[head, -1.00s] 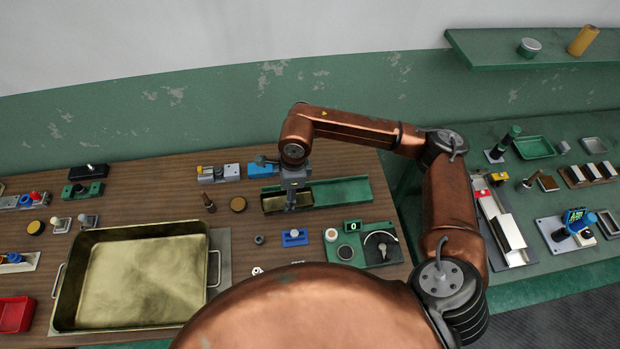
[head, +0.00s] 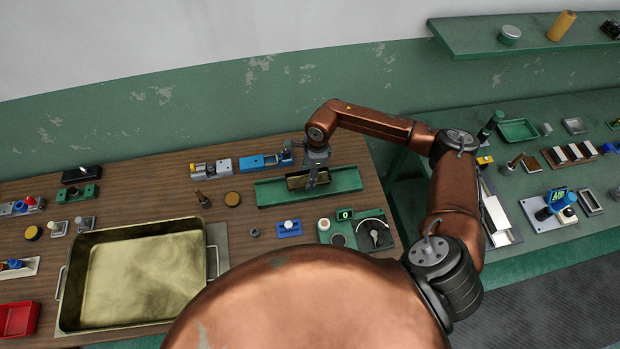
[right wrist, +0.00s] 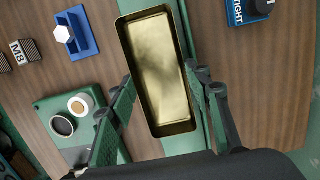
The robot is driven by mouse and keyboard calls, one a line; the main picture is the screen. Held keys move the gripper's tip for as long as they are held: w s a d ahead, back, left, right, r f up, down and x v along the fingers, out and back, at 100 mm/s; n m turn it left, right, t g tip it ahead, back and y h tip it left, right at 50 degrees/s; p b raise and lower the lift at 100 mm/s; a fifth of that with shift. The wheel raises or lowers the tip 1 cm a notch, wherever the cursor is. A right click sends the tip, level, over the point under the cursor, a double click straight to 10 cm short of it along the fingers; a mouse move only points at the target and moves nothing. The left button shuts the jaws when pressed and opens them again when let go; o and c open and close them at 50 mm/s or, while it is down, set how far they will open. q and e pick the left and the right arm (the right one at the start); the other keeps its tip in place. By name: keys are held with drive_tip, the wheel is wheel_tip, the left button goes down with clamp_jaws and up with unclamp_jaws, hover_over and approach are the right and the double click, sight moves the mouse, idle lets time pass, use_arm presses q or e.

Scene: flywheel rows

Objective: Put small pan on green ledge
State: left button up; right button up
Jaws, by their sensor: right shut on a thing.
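The small pan (head: 296,182) is a narrow brass-coloured rectangular tray with a rim. My right gripper (head: 313,182) is shut on it, and in the right wrist view the pan (right wrist: 160,60) sits between the two fingers, open side up and empty. In the head view it appears over a long green channel-like strip (head: 345,181) on the wooden table; I cannot tell how far above it. A green wall ledge (head: 470,42) runs along the wall at upper right. My left gripper is out of view.
The ledge holds a round grey-green tin (head: 509,35), a yellow cylinder (head: 562,25) and a dark item. A large brass pan (head: 145,275) fills the table's left. A blue block (head: 262,162) lies behind the strip. A green side table (head: 510,175) holds several parts.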

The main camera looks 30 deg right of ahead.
drive_tip(key=shift+w+d+f, duration=0.1)
drive_tip(key=shift+f, duration=0.05)
drive_tip(key=f, duration=0.1)
drive_tip(key=f+p, duration=0.1)
drive_tip(key=f, duration=0.1)
drive_tip(key=shift+d, duration=0.25)
drive_tip(key=shift+w+f, duration=0.1)
drive_tip(key=shift+f, duration=0.2)
drive_tip(key=shift+f, duration=0.25)
drive_tip(key=o, duration=1.6)
drive_tip(key=shift+r, duration=0.15)
